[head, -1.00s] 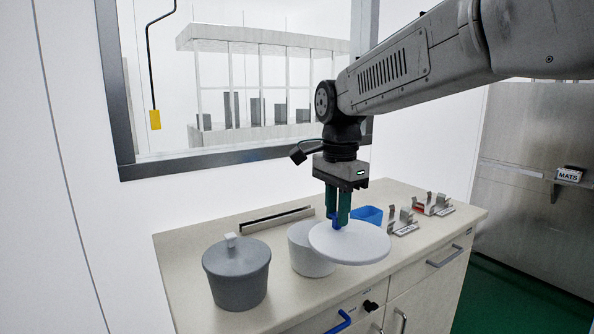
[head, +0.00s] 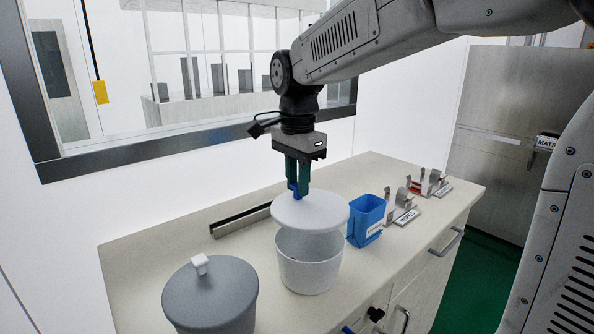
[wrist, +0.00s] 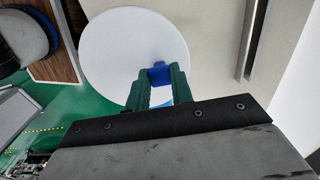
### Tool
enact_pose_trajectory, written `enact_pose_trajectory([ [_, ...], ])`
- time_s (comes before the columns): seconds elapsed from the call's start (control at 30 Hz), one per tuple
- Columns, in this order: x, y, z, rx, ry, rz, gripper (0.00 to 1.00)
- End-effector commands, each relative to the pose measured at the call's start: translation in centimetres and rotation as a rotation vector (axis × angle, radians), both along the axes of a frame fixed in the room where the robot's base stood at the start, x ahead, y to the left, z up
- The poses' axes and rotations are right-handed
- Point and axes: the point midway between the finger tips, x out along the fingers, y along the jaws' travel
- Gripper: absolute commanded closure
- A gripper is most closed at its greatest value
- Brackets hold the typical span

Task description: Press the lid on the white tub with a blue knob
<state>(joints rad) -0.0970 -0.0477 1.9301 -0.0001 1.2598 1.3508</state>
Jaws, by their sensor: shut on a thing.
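My gripper (head: 298,190) is shut on the blue knob (head: 294,188) of the round white lid (head: 318,213). In the wrist view the green fingers close on the blue knob (wrist: 159,73), with the white lid (wrist: 112,40) behind it. The white tub (head: 308,270) stands on the counter below the lid. The lid hangs above the tub, looks roughly level and sits a little to the left of and behind the tub's rim in the head view. A gap shows between lid and rim at the front. The lid hides the back of the tub's opening.
A grey tub with a grey lid and white knob (head: 200,265) stands at the front left of the counter (head: 130,262). A blue container (head: 366,220) stands close on the right. Metal clip holders (head: 402,209) are farther right. A metal rail (head: 240,220) lies behind.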

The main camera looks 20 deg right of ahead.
Motion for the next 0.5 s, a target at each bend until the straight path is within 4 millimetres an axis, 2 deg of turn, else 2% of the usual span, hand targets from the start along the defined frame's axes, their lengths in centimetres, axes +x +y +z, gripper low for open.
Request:
enact_pose_trajectory([
  [0.2, 0.0, -0.1, -2.3, 0.000, 0.003, -0.002, 1.00],
  [0.5, 0.0, -0.2, -4.7, 0.000, 0.001, -0.003, 1.00],
])
